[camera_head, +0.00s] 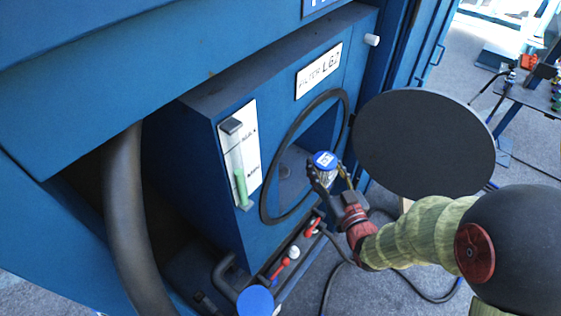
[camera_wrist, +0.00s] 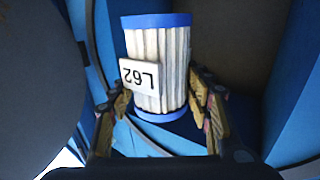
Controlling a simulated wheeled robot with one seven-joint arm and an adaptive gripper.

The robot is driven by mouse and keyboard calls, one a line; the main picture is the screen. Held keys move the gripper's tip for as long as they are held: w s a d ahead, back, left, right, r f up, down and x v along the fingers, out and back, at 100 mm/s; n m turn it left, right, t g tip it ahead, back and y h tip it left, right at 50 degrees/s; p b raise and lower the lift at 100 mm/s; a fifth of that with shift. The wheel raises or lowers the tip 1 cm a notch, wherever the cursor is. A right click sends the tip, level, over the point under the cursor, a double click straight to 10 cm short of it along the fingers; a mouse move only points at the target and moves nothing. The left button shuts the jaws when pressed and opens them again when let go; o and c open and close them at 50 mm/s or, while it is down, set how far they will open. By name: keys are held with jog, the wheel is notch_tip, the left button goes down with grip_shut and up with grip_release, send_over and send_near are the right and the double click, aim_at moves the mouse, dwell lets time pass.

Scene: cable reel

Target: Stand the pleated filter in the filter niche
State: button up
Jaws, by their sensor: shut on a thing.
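The pleated filter (camera_wrist: 172,62) is a white pleated cylinder with blue end caps and a label that reads L62 upside down in the wrist view. My gripper (camera_wrist: 160,100) is shut on its sides. The filter niche (camera_head: 292,172) is a round opening with a black rim in the blue housing, under a plate reading FILTER L62 (camera_head: 318,71). I cannot tell how far inside the opening the filter is.
A round dark door (camera_head: 424,141) stands open right of the niche. A gauge with a green column (camera_head: 239,165) is left of it. Red-handled valves (camera_head: 290,254) and pipes run below. A thick grey hose (camera_head: 125,215) hangs at the left.

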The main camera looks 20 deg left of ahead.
jog(key=w+a+b, duration=0.1)
jog(key=w+a, duration=0.2)
jog(key=a, duration=0.4)
jog(key=w+a+b, duration=0.1)
jog(key=w+a, duration=0.2)
jog(key=a, duration=0.5)
jog(key=shift+d+f+b, duration=0.2)
jog(key=shift+f+b, duration=0.3)
jog(key=shift+f, duration=1.15)
jog(key=shift+d+f+b, duration=0.15)
jog(key=shift+f+b, duration=0.3)
jog(key=shift+f, duration=1.2)
jog(key=shift+a+f, duration=0.2)
jog(key=shift+f, duration=0.1)
jog(key=shift+r, duration=0.15)
jog(key=shift+b, duration=0.3)
jog(key=o, duration=1.5)
jog(key=shift+f, duration=0.2)
jog(key=shift+c, duration=0.2)
jog(key=shift+r, duration=0.15)
